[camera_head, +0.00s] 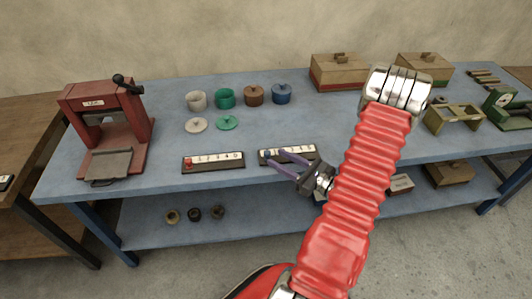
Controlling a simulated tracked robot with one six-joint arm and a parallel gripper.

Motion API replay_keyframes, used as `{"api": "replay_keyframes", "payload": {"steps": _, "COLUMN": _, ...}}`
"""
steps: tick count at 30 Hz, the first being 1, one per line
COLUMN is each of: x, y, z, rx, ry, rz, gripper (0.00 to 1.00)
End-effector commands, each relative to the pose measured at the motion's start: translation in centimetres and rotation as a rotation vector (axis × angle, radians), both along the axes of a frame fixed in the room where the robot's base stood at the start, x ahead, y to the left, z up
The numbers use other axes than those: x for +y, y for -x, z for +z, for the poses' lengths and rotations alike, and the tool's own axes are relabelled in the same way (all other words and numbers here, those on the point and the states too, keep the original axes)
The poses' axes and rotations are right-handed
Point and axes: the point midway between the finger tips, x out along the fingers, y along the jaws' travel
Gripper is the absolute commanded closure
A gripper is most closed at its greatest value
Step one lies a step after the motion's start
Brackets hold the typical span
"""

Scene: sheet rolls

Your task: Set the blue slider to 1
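The blue slider (267,154) is a small blue knob at the left end of a dark board with a white numbered scale (300,150) near the table's front edge. The fingers partly cover this board, and its lower numbers are hidden or too small to read. My gripper (274,156) has two purple fingers with a gap between them. Its tips point left, close to the blue knob. I cannot tell whether they touch it.
A similar board (213,162) with a red knob (188,162) lies to the left. Several lidded pots (225,98) and two loose lids stand behind. A red press (108,125) is at the left, and wooden boxes (338,72) are at the back right.

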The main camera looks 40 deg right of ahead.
Motion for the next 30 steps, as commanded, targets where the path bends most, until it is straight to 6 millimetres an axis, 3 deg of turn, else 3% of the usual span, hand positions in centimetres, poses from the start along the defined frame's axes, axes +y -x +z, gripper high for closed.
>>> {"api": "replay_keyframes", "payload": {"steps": 15, "x": 1.1, "y": -5.6, "z": 0.0, "rx": 0.000, "ry": 0.000, "rz": 0.002, "gripper": 0.62}}
{"api": "replay_keyframes", "payload": {"steps": 26, "x": 1.2, "y": -6.0, "z": 0.0, "rx": 0.000, "ry": 0.000, "rz": 0.001, "gripper": 0.62}}
{"api": "replay_keyframes", "payload": {"steps": 30, "x": 1.2, "y": -6.0, "z": 0.0, "rx": 0.000, "ry": 0.000, "rz": 0.001, "gripper": 0.70}}
